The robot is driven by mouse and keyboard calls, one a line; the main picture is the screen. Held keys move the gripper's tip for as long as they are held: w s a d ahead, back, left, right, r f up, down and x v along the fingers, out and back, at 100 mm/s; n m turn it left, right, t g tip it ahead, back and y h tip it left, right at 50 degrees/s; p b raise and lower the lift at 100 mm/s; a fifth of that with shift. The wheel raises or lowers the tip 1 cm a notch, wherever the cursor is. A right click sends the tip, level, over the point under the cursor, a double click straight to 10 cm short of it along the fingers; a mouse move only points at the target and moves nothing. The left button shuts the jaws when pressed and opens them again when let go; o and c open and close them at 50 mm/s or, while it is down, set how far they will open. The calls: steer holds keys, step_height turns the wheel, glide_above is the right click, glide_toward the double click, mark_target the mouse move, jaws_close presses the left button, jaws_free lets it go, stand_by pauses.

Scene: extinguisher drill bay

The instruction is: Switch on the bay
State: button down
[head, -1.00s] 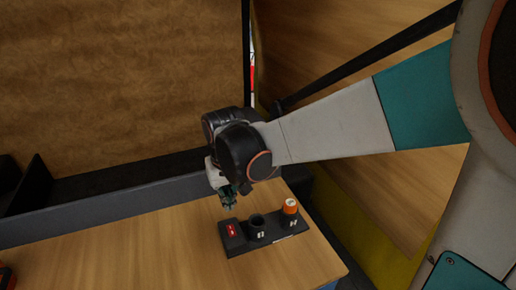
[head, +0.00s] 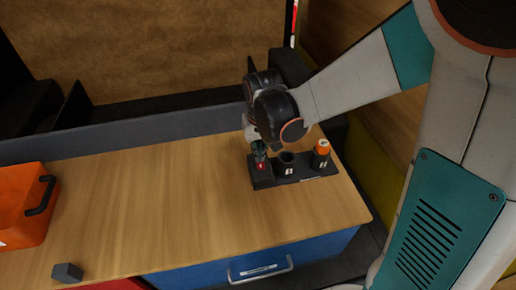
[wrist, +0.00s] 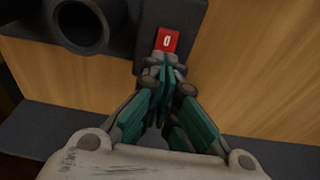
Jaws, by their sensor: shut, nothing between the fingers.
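A black block (head: 298,174) on the wooden workbench carries a red switch (head: 260,164) at its left end. In the wrist view the red switch (wrist: 166,40) shows a white "0". My gripper (head: 259,152) is shut and empty, pointing down at the switch end of the block. In the wrist view its closed fingertips (wrist: 163,70) are just beside the red switch's near edge; I cannot tell whether they touch it. The fingers cover part of the switch end in the head view.
The block also has an empty dark cup (head: 287,160) and an orange-topped piece (head: 322,147) in another cup. A blue drawer (head: 275,258) sits below. The bench middle is clear.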

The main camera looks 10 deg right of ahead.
mark_target(261, 168)
steer(key=shift+f, duration=0.1)
steer(key=shift+w+f+g+b, duration=0.25)
steer(key=shift+f+g+b, duration=0.15)
steer(key=shift+g, duration=0.1)
steer(key=shift+s+r, duration=0.1)
steer(key=shift+s+r+p, duration=0.3)
steer(key=shift+s+p, duration=0.05)
steer(key=shift+s, duration=0.35)
steer(key=shift+r+p, duration=0.35)
steer(key=shift+r, duration=0.15)
step_height(261, 168, up, 13)
steer(key=s+p, duration=0.2)
steer(key=p, duration=0.2)
steer(key=shift+s, duration=0.15)
